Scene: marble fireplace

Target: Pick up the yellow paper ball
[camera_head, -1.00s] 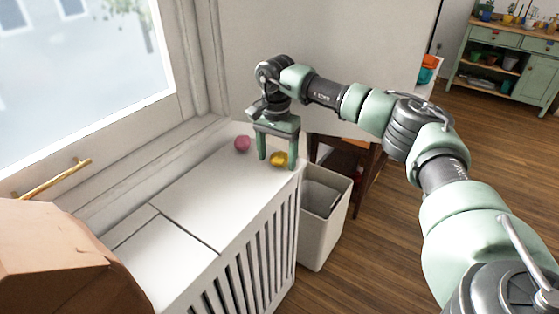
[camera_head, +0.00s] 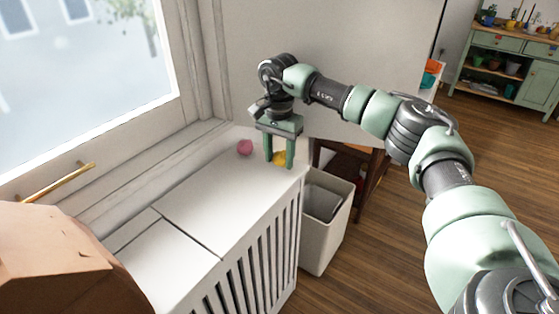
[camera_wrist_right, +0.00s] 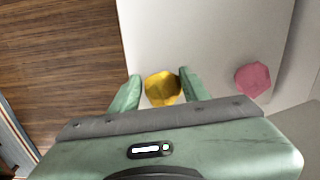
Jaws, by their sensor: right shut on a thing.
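The yellow paper ball (camera_head: 280,158) is at the far end of the white slatted cabinet top, partly hidden by my right gripper's fingers in the head view. In the right wrist view the yellow paper ball (camera_wrist_right: 162,88) sits between the two green fingers. My right gripper (camera_head: 279,164) points down and is shut on the ball, with its fingertips close to the cabinet top. The right gripper (camera_wrist_right: 161,82) also shows in the wrist view. My left gripper is not in view.
A pink paper ball (camera_head: 244,147) lies just left of my right gripper, also in the wrist view (camera_wrist_right: 253,79). The white cabinet top (camera_head: 215,205) is otherwise clear. A white bin (camera_head: 318,245) stands on the floor beside its right edge. The window (camera_head: 85,75) borders the left.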

